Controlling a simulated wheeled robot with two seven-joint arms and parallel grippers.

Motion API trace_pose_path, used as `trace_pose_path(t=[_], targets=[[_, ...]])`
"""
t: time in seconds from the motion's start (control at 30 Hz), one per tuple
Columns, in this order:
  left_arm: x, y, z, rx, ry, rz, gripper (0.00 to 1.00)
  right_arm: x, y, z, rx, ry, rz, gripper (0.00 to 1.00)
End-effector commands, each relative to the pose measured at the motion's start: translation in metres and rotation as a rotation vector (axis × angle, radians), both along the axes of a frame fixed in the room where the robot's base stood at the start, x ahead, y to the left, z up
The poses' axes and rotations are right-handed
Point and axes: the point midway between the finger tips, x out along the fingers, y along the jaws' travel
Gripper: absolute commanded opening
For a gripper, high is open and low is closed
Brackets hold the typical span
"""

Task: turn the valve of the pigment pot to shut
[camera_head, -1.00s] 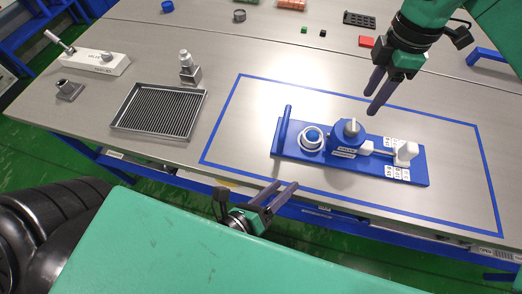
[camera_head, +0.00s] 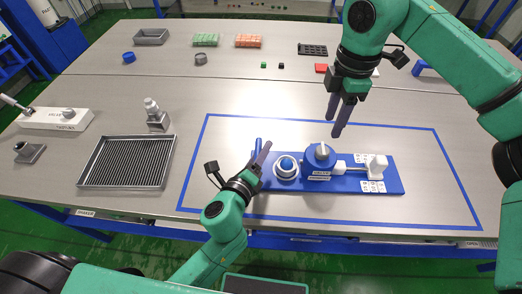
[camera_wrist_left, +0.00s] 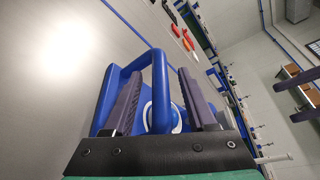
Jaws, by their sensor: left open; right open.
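The blue pigment pot (camera_head: 318,162) stands on a blue base plate (camera_head: 340,186), with a pale valve knob (camera_head: 322,150) on top. A white round part with a blue centre (camera_head: 286,167) sits left of it, and a white block (camera_head: 377,167) right of it. My left gripper (camera_head: 263,156) is at the upright blue handle (camera_head: 257,150) on the plate's left end. In the left wrist view, one bar of the handle (camera_wrist_left: 160,88) lies between its open fingers (camera_wrist_left: 160,100); contact is unclear. My right gripper (camera_head: 336,132) is open and empty, above and behind the pot.
A blue outline (camera_head: 325,120) on the table surrounds the plate. A ribbed grey tray (camera_head: 127,162), a small metal fitting (camera_head: 157,117) and a white lever block (camera_head: 55,118) stand to the left. Bins and small blocks line the back. Tabletop right of the plate is clear.

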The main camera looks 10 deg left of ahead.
Motion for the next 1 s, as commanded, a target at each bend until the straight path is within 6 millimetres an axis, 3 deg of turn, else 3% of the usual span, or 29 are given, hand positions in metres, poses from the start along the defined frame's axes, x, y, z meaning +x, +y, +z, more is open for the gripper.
trace_pose_path(t=[0.1,0.33,0.37,0.5,1.0], targets=[[0.009,-0.0024,-0.0012,-0.001,-0.001,0.001,0.57,0.0,0.0,0.0001,0.0,0.0,0.0,0.5],[0.01,-0.0025,-0.0021,-0.001,0.001,0.001,0.57,0.0,0.0,0.0001,0.0,0.0,0.0,0.5],[0.0099,-0.0024,-0.0021,-0.001,0.001,0.001,0.49,0.0,0.0,0.0001,0.0,0.0,0.0,0.5],[0.0098,-0.0024,-0.0021,-0.001,0.001,0.001,0.0,0.0,0.0,0.0,0.0,0.0,0.0,0.5],[0.0096,-0.0021,-0.0022,0.0,0.0,0.001,0.0,0.0,0.0,0.0,0.0,0.0,0.0,0.5]])
